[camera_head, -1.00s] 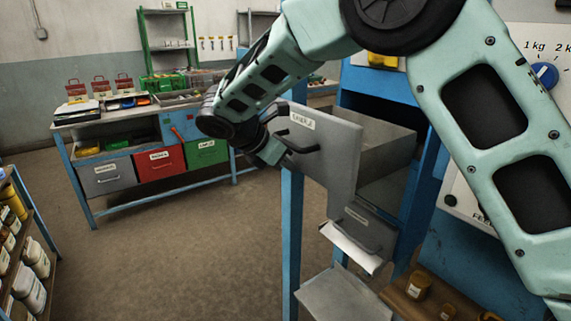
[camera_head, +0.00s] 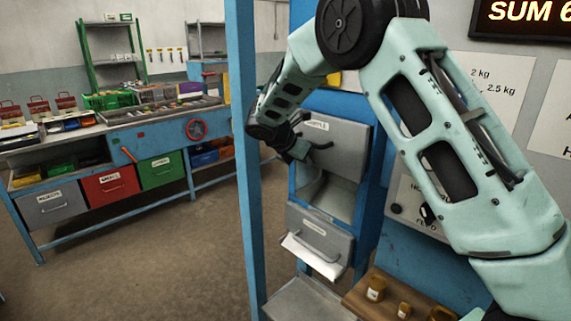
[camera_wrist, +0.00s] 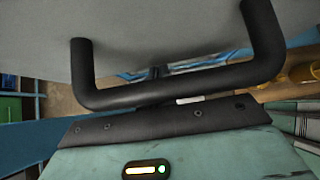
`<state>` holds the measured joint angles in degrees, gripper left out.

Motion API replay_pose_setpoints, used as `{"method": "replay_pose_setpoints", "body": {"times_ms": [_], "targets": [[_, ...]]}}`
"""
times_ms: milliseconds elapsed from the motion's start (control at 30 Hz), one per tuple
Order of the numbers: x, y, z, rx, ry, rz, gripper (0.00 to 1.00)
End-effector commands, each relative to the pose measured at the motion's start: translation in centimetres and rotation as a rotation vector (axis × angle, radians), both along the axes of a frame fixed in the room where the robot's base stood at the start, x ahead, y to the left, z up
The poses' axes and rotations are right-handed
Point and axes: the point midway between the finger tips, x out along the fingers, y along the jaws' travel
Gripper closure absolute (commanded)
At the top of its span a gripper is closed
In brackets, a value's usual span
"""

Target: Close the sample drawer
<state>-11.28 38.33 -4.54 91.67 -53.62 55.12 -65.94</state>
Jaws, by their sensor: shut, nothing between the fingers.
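The sample drawer (camera_head: 347,138) has a grey front with a white label and a dark bar handle (camera_head: 322,146). Its front sits at the blue cabinet's face in the head view; I cannot tell if a small gap is left. My gripper (camera_head: 300,150) is shut and empty, at the left part of the drawer front beside the handle. In the wrist view the dark handle (camera_wrist: 170,92) crosses close in front of my gripper, and the grey drawer front (camera_wrist: 160,30) lies beyond. The fingertips are mostly hidden; I cannot tell whether they touch the front.
A lower drawer (camera_head: 318,238) with white paper sticking out is below. A blue post (camera_head: 243,150) stands left of my gripper. Small jars (camera_head: 376,288) stand on a wooden shelf at the bottom. A workbench (camera_head: 120,128) with coloured bins is at the left; open floor lies between.

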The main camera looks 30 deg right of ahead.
Motion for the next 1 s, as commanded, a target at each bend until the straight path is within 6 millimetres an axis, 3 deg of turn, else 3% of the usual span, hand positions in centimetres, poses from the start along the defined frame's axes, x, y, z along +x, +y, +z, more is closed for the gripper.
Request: {"method": "replay_pose_setpoints", "body": {"times_ms": [100, 400, 767, 1000], "targets": [[0.5, -1.8, 0.1, 0.0, 0.001, -0.002, 1.0], [1.0, -3.2, 0.0, -0.001, 0.0, -0.001, 1.0], [1.1, -3.5, 0.1, -0.006, -0.004, -0.004, 1.0], [0.9, -2.2, 0.3, -0.004, -0.001, -0.003, 1.0]]}}
